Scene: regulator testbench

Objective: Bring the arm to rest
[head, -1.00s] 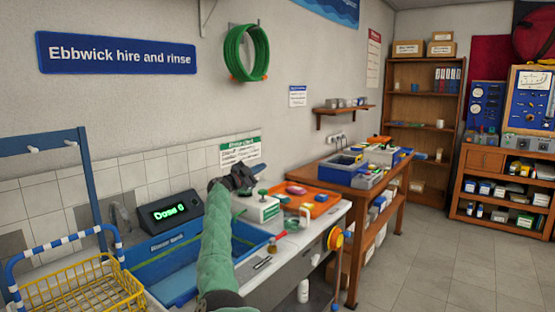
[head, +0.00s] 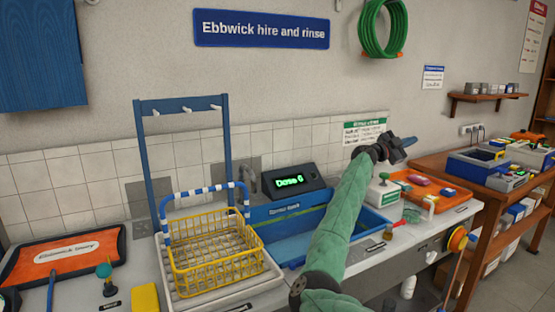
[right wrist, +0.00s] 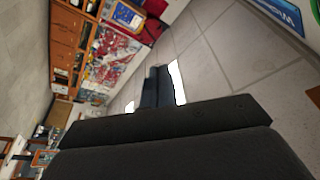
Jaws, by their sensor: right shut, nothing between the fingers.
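My right arm, in a green sleeve (head: 345,222), reaches up and forward over the bench in the head view. Its dark gripper (head: 408,141) is at the far end, in front of the tiled wall near the green-headed notice. The gripper is shut and empty. In the right wrist view the gripper's dark body (right wrist: 165,130) fills the lower part, with floor and shelves beyond. My left gripper is not in view.
A blue basin (head: 290,222), a dose display (head: 296,181) and a yellow wire basket (head: 212,250) are left of the arm. A white green-topped box (head: 383,192) and an orange tray (head: 428,192) are right of it. An orange tray (head: 62,256) lies far left.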

